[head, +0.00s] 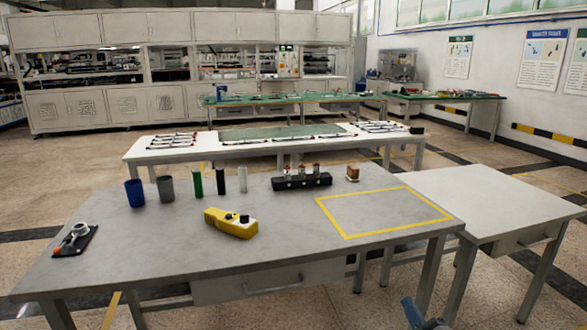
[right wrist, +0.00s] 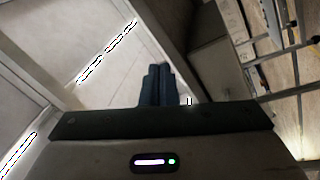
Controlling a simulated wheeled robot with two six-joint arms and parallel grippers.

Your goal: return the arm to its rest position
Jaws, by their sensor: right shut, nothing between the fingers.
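My right gripper (head: 409,304) shows only at the bottom edge of the head view, right of centre, in front of the grey table (head: 330,262) and apart from it. In the right wrist view its two dark blue fingers (right wrist: 158,72) lie together, shut, with nothing between them. Most of the right arm is out of the head view. My left gripper is not in either view.
The table holds a yellow device (head: 230,222), a blue cup (head: 134,192), a grey cup (head: 165,188), a black rack (head: 301,181) and a tool on a dark pad (head: 74,240). The yellow-outlined area (head: 384,212) is empty. A bare side table (head: 498,200) stands right.

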